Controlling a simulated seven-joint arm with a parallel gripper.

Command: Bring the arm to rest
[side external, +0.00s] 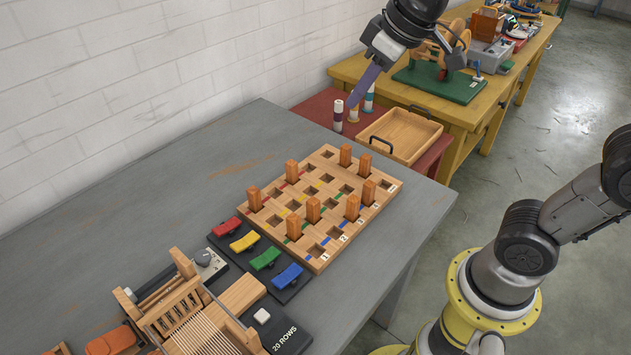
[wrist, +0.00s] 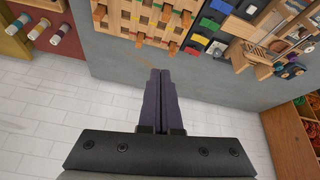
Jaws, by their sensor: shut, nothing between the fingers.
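My gripper (side external: 354,100) hangs in the air at the top of the side external view, beyond the far end of the grey table (side external: 150,190). Its two purple fingers are together and hold nothing; they also show shut in the wrist view (wrist: 160,74). The wooden peg board (side external: 335,191) lies on the table below and nearer the camera, with several orange-brown pegs standing in it. My gripper is clear of the board and the pegs.
Coloured levers (side external: 265,258) and a small wooden loom (side external: 190,320) stand near the front. Past the table are thread spools (side external: 338,116), a wooden tray (side external: 400,133) and a yellow bench (side external: 450,115). A white brick wall (side external: 100,70) runs along the left. Bare tabletop lies left of the board.

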